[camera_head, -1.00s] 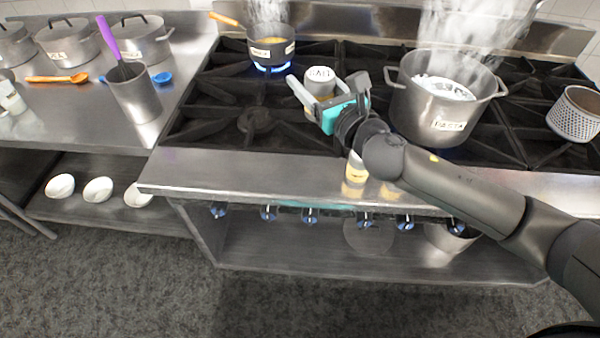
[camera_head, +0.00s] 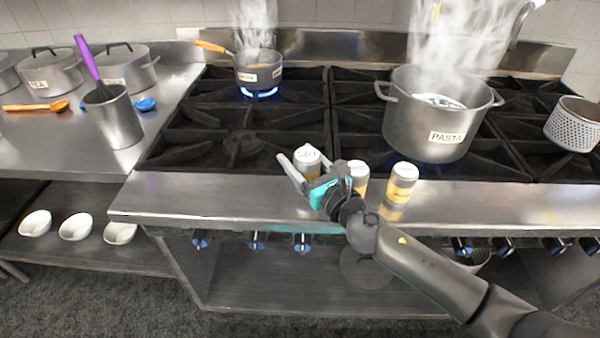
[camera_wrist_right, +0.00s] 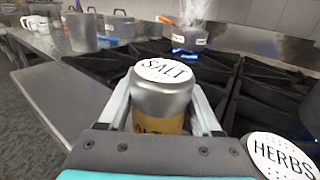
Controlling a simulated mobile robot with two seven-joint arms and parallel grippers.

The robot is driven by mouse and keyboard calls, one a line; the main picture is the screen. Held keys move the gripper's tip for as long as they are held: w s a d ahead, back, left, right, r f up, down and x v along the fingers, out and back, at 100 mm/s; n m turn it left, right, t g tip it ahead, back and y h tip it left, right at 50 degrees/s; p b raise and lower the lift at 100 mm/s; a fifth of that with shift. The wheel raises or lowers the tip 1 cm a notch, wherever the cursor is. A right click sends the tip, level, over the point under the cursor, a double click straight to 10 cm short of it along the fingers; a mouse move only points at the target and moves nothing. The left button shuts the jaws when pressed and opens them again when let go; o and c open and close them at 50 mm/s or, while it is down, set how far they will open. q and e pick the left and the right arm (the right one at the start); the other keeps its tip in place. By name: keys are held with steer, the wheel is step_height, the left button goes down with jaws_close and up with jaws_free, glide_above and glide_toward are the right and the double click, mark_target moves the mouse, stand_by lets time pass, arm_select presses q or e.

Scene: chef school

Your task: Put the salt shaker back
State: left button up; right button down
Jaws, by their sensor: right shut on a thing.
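The salt shaker (camera_head: 308,156) has a silver lid labelled SALT and a yellowish body. My right gripper (camera_head: 302,168) is shut on it, near the front edge of the stove. In the right wrist view the shaker (camera_wrist_right: 162,98) stands upright between the two fingers (camera_wrist_right: 163,112). I cannot tell whether its base touches the surface. The herbs shaker (camera_head: 357,175) is just right of the gripper, partly hidden by it; its HERBS lid also shows in the right wrist view (camera_wrist_right: 282,157). My left gripper is not in view.
Another yellow-labelled shaker (camera_head: 402,183) stands on the stove's front ledge (camera_head: 480,200). A steaming PASTA pot (camera_head: 437,115) is behind it. A small pan (camera_head: 258,72) sits over a blue flame at the back. The ledge left of the gripper is clear.

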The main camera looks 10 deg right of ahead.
mark_target(300, 170)
steer(key=shift+f+b, duration=0.8)
steer(key=shift+f, duration=0.65)
steer(key=shift+f, duration=0.15)
steer(key=c, duration=0.5)
jaws_free()
steer(key=shift+f, duration=0.15)
steer(key=o, duration=0.4)
steer(key=shift+o, duration=0.2)
